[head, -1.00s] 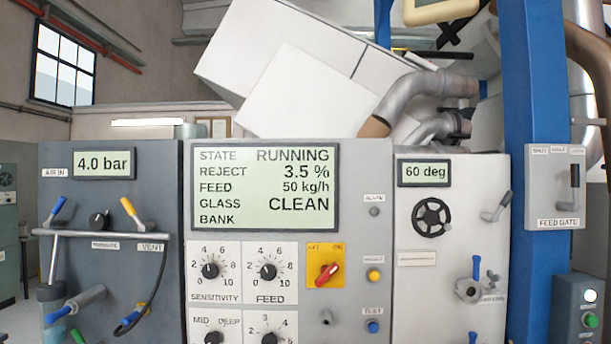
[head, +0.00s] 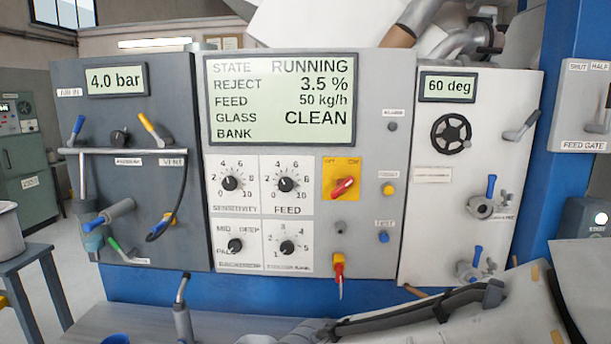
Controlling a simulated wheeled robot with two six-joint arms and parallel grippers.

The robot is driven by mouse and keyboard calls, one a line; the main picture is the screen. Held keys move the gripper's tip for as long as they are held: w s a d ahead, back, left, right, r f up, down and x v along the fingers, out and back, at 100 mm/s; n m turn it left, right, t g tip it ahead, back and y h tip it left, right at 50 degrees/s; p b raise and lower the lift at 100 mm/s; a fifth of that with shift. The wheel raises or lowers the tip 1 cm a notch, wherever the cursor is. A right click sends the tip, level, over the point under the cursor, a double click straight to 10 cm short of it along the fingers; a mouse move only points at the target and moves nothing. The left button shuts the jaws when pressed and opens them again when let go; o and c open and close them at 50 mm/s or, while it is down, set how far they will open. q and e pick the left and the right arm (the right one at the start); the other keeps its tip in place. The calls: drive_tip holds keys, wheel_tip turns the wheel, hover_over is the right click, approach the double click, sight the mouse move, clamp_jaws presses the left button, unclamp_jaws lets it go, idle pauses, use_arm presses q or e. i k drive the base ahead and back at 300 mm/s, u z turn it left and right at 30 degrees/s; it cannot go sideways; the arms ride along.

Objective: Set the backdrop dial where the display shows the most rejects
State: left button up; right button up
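The lower-left dial (head: 235,246) on the central panel has a black knob and a scale with MID and DEEP, plus a partly hidden word at left starting "PA". Its caption is too blurred to read. Its pointer is too small to tell exactly. The display (head: 281,98) reads STATE RUNNING, REJECT 3.5 %, FEED 50 kg/h, GLASS CLEAN, with BANK blank. Neither of my grippers is in view.
Other dials sit nearby: sensitivity (head: 230,184), feed (head: 286,184) and a numbered dial (head: 287,247). A red switch (head: 343,187) on a yellow plate is to their right. A red-handled key-like part (head: 339,268) hangs below. A grey table (head: 120,318) lies in front.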

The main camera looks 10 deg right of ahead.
sight(235, 246)
drive_tip(key=z, duration=2.2)
drive_tip(key=k, duration=1.15)
drive_tip(key=u, duration=2.2)
drive_tip(key=i, duration=0.5)
drive_tip(key=z, duration=0.05)
